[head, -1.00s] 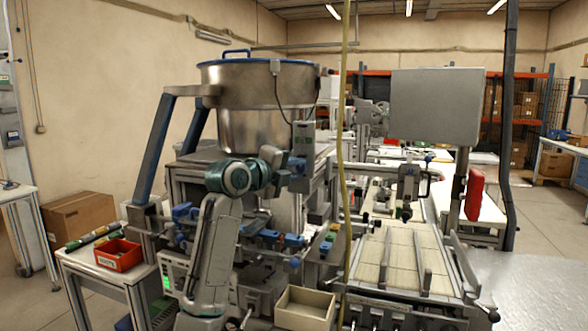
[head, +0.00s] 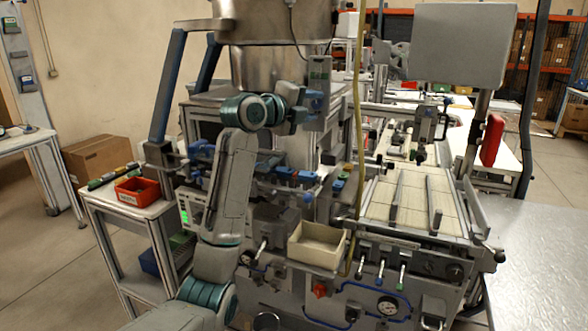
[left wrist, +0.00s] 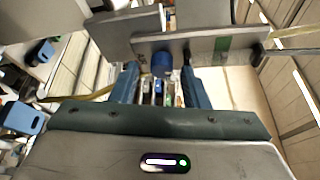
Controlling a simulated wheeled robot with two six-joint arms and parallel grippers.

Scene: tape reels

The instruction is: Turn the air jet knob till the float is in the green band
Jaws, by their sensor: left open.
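A blue knob (left wrist: 161,63) shows in the left wrist view, at the front of a grey plate (left wrist: 190,48). A green band (left wrist: 222,43) is on that plate, right of the knob. I cannot make out the float. In the head view the upright grey unit (head: 319,84) with a small green patch stands just above my left gripper (head: 313,103). The left gripper is open; its blue fingers (left wrist: 160,76) lie on either side of the knob in the wrist view, with gaps between. I cannot tell how deep they reach. My right gripper is not in view.
A large steel bowl (head: 265,65) stands behind the arm. A beige open bin (head: 317,246) sits on the machine front below. A red bin (head: 137,190) is on the side table at left. A slatted bed (head: 415,200) and a grey panel (head: 459,45) are at right.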

